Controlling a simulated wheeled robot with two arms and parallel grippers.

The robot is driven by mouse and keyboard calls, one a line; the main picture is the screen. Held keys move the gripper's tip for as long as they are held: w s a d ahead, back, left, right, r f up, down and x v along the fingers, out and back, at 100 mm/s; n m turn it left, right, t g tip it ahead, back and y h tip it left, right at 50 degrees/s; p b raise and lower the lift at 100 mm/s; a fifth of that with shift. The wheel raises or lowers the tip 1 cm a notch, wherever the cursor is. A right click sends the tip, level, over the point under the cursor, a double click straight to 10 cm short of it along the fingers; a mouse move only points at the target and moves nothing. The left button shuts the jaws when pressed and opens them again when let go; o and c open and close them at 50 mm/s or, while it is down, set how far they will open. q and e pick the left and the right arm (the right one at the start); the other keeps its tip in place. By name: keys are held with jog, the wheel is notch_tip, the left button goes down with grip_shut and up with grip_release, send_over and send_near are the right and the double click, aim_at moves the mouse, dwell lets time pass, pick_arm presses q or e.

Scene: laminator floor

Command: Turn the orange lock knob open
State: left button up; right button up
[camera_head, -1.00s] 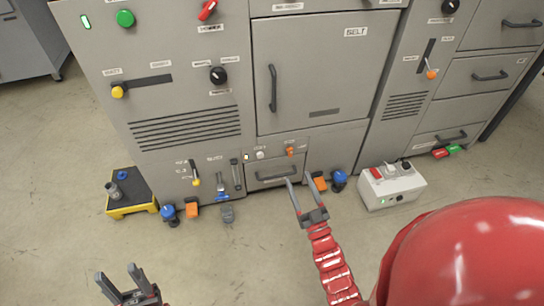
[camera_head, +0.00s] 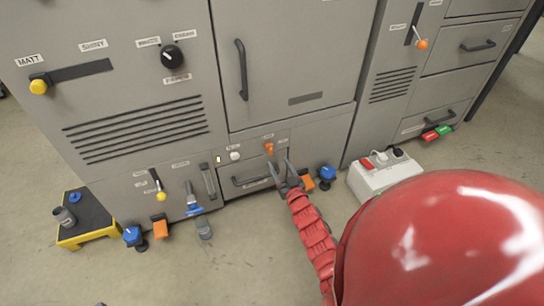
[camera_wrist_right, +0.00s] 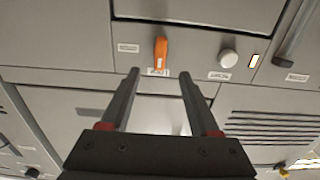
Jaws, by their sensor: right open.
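The orange lock knob (camera_head: 269,149) is on the low panel above a small drawer; its long side looks upright. In the right wrist view the knob (camera_wrist_right: 160,52) stands beyond my fingertips, roughly in line with the gap between them. My right gripper (camera_head: 279,163) is open and empty, in front of the drawer just below the knob in the head view. It also shows in the right wrist view (camera_wrist_right: 160,71), with no visible contact with the knob. Only a dark sliver, probably my left gripper (camera_head: 100,304), shows at the bottom edge of the head view.
A white button (camera_head: 235,155) sits left of the knob. The drawer handle (camera_head: 250,181) is below it. An orange pedal (camera_head: 307,182), a blue knob (camera_head: 327,173) and a grey control box (camera_head: 375,178) are on the right. A yellow-edged platform (camera_head: 84,218) is at left.

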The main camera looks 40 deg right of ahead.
aim_at(271, 150)
jog(key=b+x, duration=0.2)
jog(key=x, duration=0.5)
jog(key=shift+w, duration=0.1)
grip_shut()
